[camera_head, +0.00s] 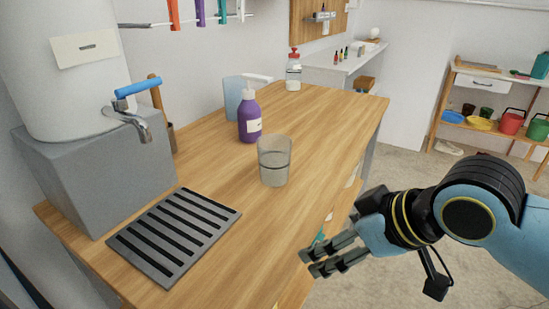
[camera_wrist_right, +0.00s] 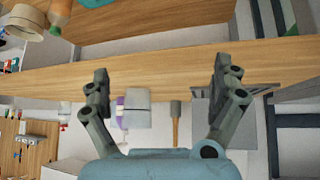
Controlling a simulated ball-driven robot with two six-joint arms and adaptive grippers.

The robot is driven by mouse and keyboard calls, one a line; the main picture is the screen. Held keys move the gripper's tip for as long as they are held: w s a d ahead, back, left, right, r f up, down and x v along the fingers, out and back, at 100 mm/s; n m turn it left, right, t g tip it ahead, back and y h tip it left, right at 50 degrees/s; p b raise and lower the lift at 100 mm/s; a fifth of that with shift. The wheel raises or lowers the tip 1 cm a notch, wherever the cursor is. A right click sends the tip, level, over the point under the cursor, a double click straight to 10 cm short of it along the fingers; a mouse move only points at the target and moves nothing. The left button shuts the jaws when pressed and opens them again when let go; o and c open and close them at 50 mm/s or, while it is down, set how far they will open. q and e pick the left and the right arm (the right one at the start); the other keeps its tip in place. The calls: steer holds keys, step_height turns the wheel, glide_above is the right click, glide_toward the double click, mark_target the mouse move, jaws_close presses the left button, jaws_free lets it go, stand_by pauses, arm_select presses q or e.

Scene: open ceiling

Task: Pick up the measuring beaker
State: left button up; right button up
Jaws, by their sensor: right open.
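The measuring beaker (camera_head: 274,161) is a clear grey, open-topped vessel standing upright on the wooden counter, near its right edge in the head view. My right gripper (camera_head: 307,263) is off the counter's right side, nearer the camera than the beaker and apart from it. In the right wrist view my right gripper (camera_wrist_right: 161,85) has its two fingers spread wide, with nothing held between them. My left gripper is not in view.
On the wooden counter (camera_head: 335,125), a purple pump bottle (camera_head: 249,120) stands behind the beaker. Open floor (camera_head: 395,170) lies right of the counter.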

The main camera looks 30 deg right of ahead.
mark_target(290, 150)
steer(key=w+t, duration=0.1)
steer(key=w, duration=0.1)
steer(key=w+d+r+y, duration=0.1)
steer(key=w, duration=0.1)
steer(key=w+r+t, duration=0.1)
steer(key=w, duration=0.1)
steer(key=shift+w+d+r+n+t+y, duration=0.2)
steer(key=shift+w+d+n+t+y, duration=0.1)
steer(key=shift+w+d+y, duration=0.1)
steer(key=w+r+t, duration=0.1)
steer(key=w, duration=0.2)
steer(key=w+d+r+t+b, duration=0.1)
steer(key=w, duration=0.3)
steer(key=w+r+t+y, duration=0.1)
steer(key=w, duration=0.2)
steer(key=shift+w+d+r+b, duration=0.15)
steer(key=shift+r+b, duration=0.15)
steer(key=shift+b, duration=0.1)
steer(key=x, duration=0.5)
steer(key=shift+w+a+f, duration=0.15)
steer(key=shift+a+f, duration=0.05)
steer(key=shift+a, duration=0.3)
steer(key=shift+c, duration=0.2)
steer(key=c, duration=1)
